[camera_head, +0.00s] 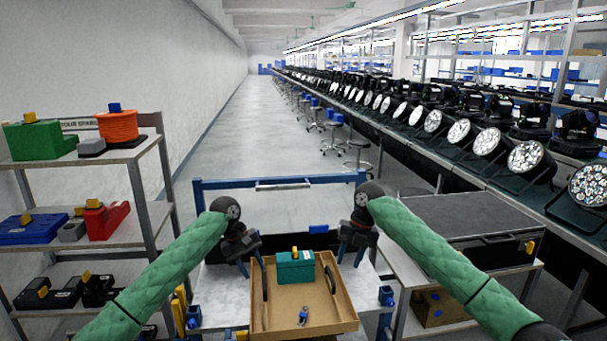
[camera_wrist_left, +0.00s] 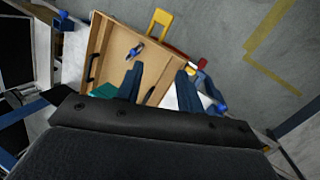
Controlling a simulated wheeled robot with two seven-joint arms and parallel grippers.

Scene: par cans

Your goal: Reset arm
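My left gripper (camera_head: 250,268) hangs over the left edge of a brown tray (camera_head: 327,308) in the head view, apart from the teal box. In the left wrist view its two dark blue fingers (camera_wrist_left: 158,88) stand apart with nothing held between them. My right gripper (camera_head: 350,256) is above the tray's back right corner, its fingers apart and empty. The teal box (camera_head: 290,270) with a yellow top piece sits at the tray's back. A small blue and grey item (camera_head: 303,316) lies near the tray's front; it also shows in the left wrist view (camera_wrist_left: 136,49).
The tray rests on a white cart top (camera_head: 220,295) with a blue frame (camera_head: 270,182). A shelf (camera_head: 135,152) with colored boxes stands at left. A dark-topped table (camera_head: 460,215) is at right. Rows of stage lights (camera_head: 527,155) line the right side. The aisle ahead is clear.

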